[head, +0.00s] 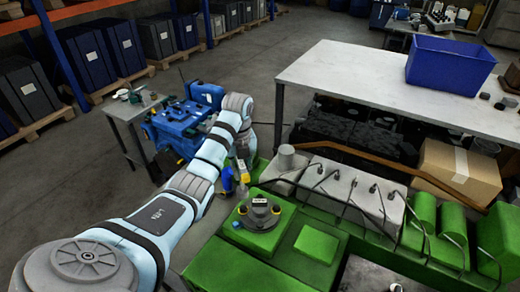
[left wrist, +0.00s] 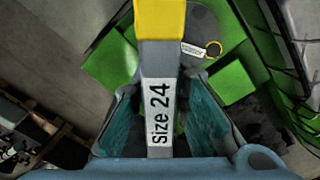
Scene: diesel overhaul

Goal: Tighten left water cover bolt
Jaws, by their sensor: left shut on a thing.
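My left gripper (head: 240,167) is shut on a grey and yellow tool marked "Size 24" (left wrist: 160,105). In the left wrist view the tool runs up between the fingers to its yellow part. In the head view the tool's yellow part (head: 243,187) hangs just above or at the edge of a dark grey round cover (head: 261,216) on the green engine (head: 232,268). The cover carries a white label and yellow rings; it also shows in the left wrist view (left wrist: 205,22). I cannot tell whether the tool touches a bolt. My right gripper is out of view.
Grey valve covers (head: 340,188) with dark pipes and a brown pipe (head: 365,158) lie to the right. A workbench (head: 345,72) with a blue bin (head: 450,65) stands behind. A blue machine (head: 180,125) is behind my left arm. A cardboard box (head: 459,168) sits under the bench.

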